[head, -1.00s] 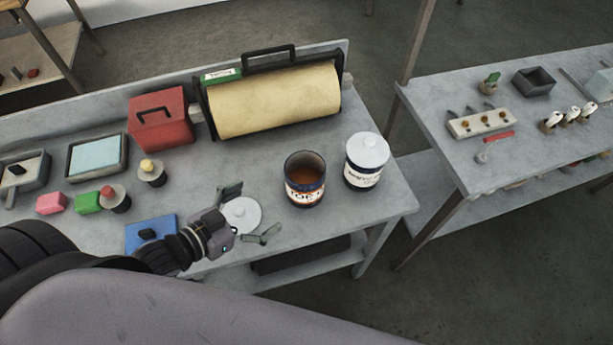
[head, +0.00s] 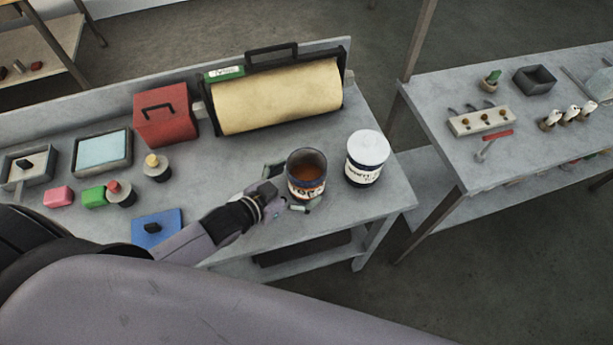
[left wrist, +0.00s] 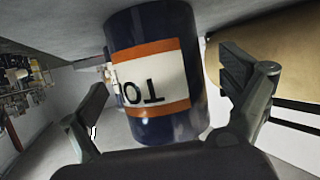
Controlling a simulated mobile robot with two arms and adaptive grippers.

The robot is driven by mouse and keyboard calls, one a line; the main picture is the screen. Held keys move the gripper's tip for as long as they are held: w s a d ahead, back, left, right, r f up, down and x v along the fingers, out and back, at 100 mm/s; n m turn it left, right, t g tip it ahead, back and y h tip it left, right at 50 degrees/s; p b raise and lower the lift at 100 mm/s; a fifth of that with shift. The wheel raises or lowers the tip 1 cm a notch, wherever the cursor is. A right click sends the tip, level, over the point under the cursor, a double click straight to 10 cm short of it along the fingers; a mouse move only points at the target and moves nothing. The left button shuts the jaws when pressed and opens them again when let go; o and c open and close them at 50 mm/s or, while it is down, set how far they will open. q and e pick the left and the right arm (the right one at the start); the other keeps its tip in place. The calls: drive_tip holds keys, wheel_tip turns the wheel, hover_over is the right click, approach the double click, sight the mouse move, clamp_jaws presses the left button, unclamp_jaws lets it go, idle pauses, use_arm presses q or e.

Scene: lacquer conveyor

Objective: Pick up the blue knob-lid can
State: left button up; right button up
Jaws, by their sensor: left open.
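An open dark blue can (head: 307,176) with brown contents and a white label with orange bands stands upright near the bench's front right. It fills the middle of the left wrist view (left wrist: 152,75), where it appears upside down. My left gripper (head: 290,188) is open, with one finger on each side of this can; contact cannot be told. A second dark blue can (head: 365,162), closed by a white lid, stands upright to its right, apart from the gripper. Which can the task names is not certain. My right gripper is not in view.
The grey bench (head: 350,225) also holds a paper roll (head: 278,96), a red box (head: 165,115), a blue block (head: 158,228) and two small bottles. A second bench (head: 500,165) stands to the right across a gap.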

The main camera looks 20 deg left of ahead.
sight(318, 171)
use_arm(q)
drive_tip(key=x, duration=0.3)
drive_tip(key=shift+w+d, duration=0.1)
drive_tip(key=shift+d, duration=0.05)
drive_tip(key=c, duration=1.6)
drive_tip(key=shift+c, duration=0.3)
drive_tip(key=shift+r, duration=0.1)
